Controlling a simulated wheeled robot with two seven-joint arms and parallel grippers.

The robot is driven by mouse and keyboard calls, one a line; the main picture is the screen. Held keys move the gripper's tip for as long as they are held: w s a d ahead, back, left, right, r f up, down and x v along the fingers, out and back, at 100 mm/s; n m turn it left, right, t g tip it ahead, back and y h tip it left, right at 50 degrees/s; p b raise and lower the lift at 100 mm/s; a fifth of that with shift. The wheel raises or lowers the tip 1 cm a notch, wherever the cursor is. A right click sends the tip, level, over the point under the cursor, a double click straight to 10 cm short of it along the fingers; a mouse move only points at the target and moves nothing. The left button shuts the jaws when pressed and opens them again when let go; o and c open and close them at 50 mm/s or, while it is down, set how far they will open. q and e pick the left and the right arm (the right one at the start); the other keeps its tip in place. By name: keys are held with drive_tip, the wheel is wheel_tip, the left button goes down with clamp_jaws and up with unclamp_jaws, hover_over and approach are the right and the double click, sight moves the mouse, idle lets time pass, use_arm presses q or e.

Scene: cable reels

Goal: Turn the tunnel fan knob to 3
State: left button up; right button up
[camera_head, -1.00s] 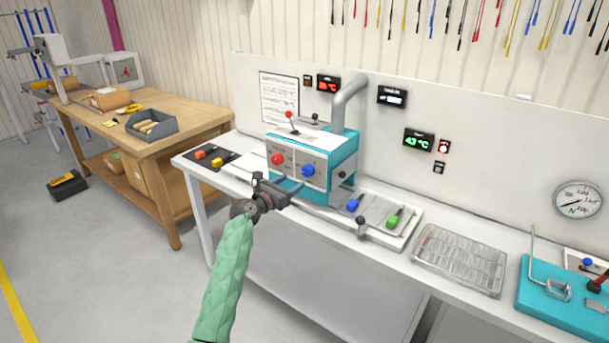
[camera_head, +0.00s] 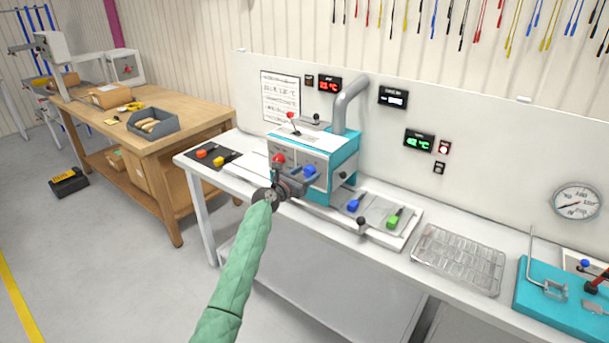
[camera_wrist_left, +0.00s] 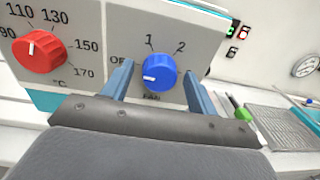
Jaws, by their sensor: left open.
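The tunnel machine (camera_head: 345,160) is a teal and grey box with a grey duct on the white bench. Its blue fan knob (camera_wrist_left: 159,72) is on the front panel, with OFF, 1 and 2 visible around it; its white mark points left and slightly down, below OFF. Lower markings are partly hidden by my gripper. The blue knob also shows in the head view (camera_head: 309,171). My left gripper (camera_wrist_left: 157,85) is open, its blue-grey fingers on either side of the knob; I cannot tell whether they touch it. My right gripper is not in view.
A red temperature knob (camera_wrist_left: 40,51) is left of the fan knob. A wooden table (camera_head: 190,125) stands at left.

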use_arm(q)
drive_tip(key=c, duration=1)
